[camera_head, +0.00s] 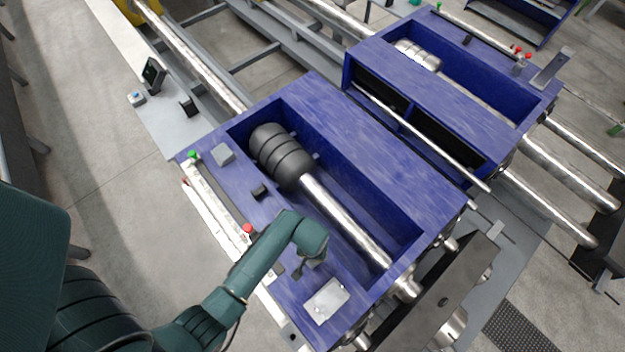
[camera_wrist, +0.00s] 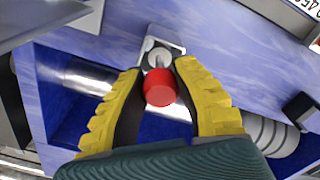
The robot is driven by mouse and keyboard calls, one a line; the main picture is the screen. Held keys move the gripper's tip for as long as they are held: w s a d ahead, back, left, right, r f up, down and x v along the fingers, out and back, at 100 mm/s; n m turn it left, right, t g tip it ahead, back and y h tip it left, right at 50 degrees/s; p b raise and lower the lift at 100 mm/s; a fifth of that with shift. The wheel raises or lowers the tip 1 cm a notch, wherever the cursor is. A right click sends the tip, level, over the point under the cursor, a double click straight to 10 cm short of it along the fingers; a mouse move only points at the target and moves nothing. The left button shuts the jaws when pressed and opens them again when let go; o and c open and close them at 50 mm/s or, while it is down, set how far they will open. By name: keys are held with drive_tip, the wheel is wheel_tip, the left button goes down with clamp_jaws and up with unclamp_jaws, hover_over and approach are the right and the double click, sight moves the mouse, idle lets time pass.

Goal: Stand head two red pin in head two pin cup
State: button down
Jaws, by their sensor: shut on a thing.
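My gripper (camera_wrist: 157,80) shows in the wrist view with its yellow ridged fingers closed on either side of a red pin (camera_wrist: 159,88). The red end faces the camera. A small grey fitting with a round metal centre (camera_wrist: 160,57), which looks like a pin cup, lies just beyond the pin on the blue housing. I cannot tell whether the pin touches it or is inside it. In the head view my gripper (camera_head: 309,267) is over the near blue housing (camera_head: 335,115), by its front side; the held pin is hidden there.
A red knob (camera_head: 247,229) and a green knob (camera_head: 192,155) sit along the near housing's left edge. The open trough holds a black ribbed roller (camera_head: 278,155) and a shiny bar (camera_head: 345,217). A pale plate (camera_head: 326,300) lies close to my gripper. A second blue housing (camera_head: 440,85) stands behind.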

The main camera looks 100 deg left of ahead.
drive_tip(key=shift+f, duration=0.3)
drive_tip(key=shift+f, duration=0.1)
drive_tip(key=c, duration=0.9)
unclamp_jaws()
drive_tip(key=shift+o, duration=0.2)
wheel_tip(320, 180, up, 12)
drive_tip(key=shift+r+p, duration=0.1)
drive_tip(key=shift+p, duration=0.4)
drive_tip(key=shift+w, duration=0.1)
